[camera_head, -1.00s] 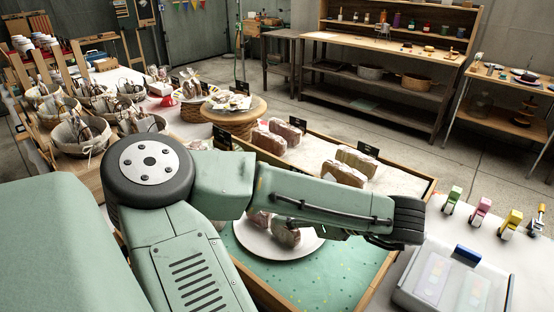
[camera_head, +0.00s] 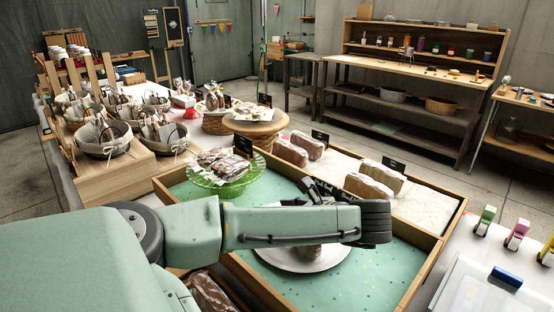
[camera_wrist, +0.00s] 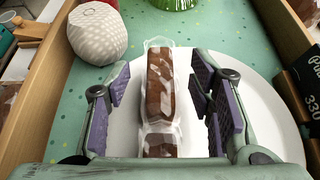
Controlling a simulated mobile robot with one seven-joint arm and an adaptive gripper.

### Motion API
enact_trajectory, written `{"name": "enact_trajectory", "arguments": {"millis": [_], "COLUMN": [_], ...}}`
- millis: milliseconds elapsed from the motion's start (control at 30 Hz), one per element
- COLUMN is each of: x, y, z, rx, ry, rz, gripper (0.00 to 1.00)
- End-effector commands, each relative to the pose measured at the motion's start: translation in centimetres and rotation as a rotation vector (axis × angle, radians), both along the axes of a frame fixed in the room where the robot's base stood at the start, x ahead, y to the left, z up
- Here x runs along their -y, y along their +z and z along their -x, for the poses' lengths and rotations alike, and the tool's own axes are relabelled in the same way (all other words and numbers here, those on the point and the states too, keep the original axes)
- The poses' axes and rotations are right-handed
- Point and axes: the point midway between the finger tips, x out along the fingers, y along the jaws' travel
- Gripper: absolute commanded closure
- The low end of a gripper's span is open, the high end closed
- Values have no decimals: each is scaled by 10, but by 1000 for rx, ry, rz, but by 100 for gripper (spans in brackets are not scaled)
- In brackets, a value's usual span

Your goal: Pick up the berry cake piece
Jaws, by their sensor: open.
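A brown cake piece in clear wrap (camera_wrist: 160,85) lies on a white plate in the wrist view. A second brown wrapped piece (camera_wrist: 160,145) lies just below it in line. I cannot tell by look alone which is the berry one. My gripper (camera_wrist: 158,82) is open, with its purple-padded fingers on either side of the upper piece and gaps on both sides. In the head view, my arm hides most of the white plate (camera_head: 277,257); part of a brown piece (camera_head: 307,252) shows below the arm.
The plate stands in a wooden-edged green tray (camera_head: 370,275). A green glass stand with pastries (camera_head: 222,178) is behind left. A pale round object (camera_wrist: 97,34) sits left of the plate, and a black sign (camera_wrist: 303,85) right. Wrapped loaves (camera_head: 369,187) lie on the pale section.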

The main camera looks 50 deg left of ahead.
Motion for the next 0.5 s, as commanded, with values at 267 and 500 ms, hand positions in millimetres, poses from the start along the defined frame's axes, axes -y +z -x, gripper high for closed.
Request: {"name": "enact_trajectory", "arguments": {"millis": [267, 500], "x": [0, 1], "y": [1, 1], "z": [0, 0], "rx": [0, 0], "ry": [0, -1], "rz": [0, 0], "gripper": [58, 74]}}
